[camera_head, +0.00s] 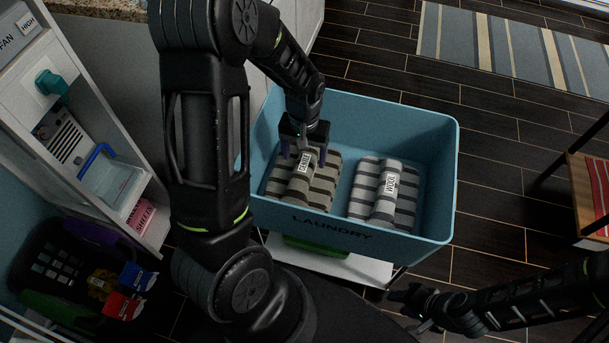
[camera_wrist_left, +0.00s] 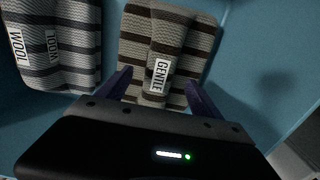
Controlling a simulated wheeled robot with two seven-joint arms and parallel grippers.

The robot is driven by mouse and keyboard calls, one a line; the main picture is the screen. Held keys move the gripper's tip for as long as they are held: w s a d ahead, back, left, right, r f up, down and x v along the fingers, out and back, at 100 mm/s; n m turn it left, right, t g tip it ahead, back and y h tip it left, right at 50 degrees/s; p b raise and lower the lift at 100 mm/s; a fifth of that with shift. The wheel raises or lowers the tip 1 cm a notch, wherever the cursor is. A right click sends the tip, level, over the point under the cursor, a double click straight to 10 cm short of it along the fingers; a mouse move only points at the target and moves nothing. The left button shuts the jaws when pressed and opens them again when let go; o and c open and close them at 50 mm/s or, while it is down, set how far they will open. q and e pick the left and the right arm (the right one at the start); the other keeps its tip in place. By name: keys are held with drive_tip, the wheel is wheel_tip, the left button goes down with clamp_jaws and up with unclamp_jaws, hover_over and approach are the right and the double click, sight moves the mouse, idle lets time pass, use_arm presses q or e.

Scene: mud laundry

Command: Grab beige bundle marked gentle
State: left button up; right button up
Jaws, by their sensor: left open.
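The beige and dark striped bundle marked GENTLE (camera_head: 322,183) lies in the left half of the blue laundry tub (camera_head: 445,190). It also shows in the left wrist view (camera_wrist_left: 158,28), its white label facing up. My left gripper (camera_head: 304,152) is over this bundle, pointing down. In the left wrist view the two purple fingers (camera_wrist_left: 158,84) are apart, one at each side of the bundle's near part, with nothing clamped between them. I cannot tell whether they touch the cloth. My right gripper (camera_head: 414,306) is outside the tub at lower right, and its fingers are unclear.
A grey striped bundle marked WOOL (camera_head: 408,205) lies beside it, to the right in the head view; it also shows in the left wrist view (camera_wrist_left: 62,50). The tub's walls surround both. A shelf unit (camera_head: 85,120) and a dark basket (camera_head: 50,255) stand at left.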

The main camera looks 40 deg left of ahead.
sight(305, 162)
use_arm(q)
wheel_tip(305, 162, down, 5)
drive_tip(key=shift+w+f+b, duration=0.1)
drive_tip(key=shift+f+b, duration=0.05)
drive_tip(key=shift+b, duration=0.35)
idle(0.3)
clamp_jaws()
idle(0.7)
